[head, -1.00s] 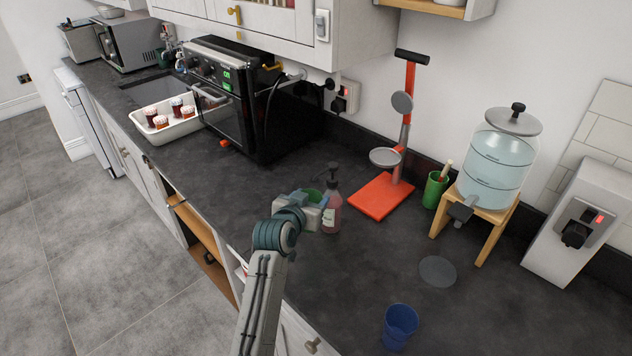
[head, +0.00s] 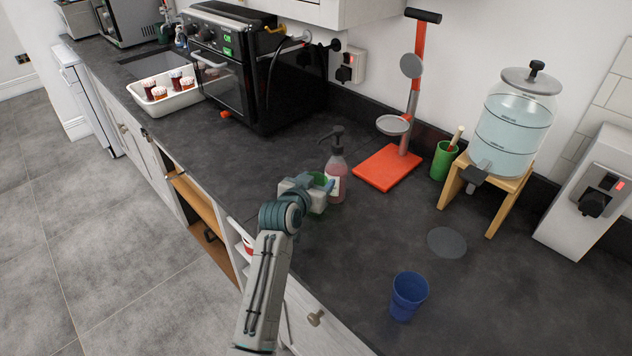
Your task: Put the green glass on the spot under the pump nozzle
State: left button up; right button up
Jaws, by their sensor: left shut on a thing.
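The pump bottle (head: 337,181), with pink liquid, a pale label and a dark pump head (head: 335,136), stands just right of and behind the gripper. The nozzle points left, above the glass area. The spot under the nozzle is mostly hidden by my gripper. My right gripper is not in view.
A blue cup (head: 408,296) stands at the front, with a grey disc (head: 447,242) behind it. A red-based press (head: 388,168), a green pot (head: 443,161) and a water dispenser (head: 512,125) stand along the back. The counter left of the gripper is clear up to the white tray (head: 166,99).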

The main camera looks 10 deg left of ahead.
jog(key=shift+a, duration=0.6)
pick_arm(q)
jog(key=shift+f, duration=0.35)
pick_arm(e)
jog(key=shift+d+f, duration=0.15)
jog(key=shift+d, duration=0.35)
pick_arm(q)
jog(key=shift+f, duration=0.2)
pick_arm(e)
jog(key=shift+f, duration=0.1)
pick_arm(q)
jog(key=o, duration=1.2)
jog(key=shift+o, duration=0.2)
jog(key=shift+s, duration=0.15)
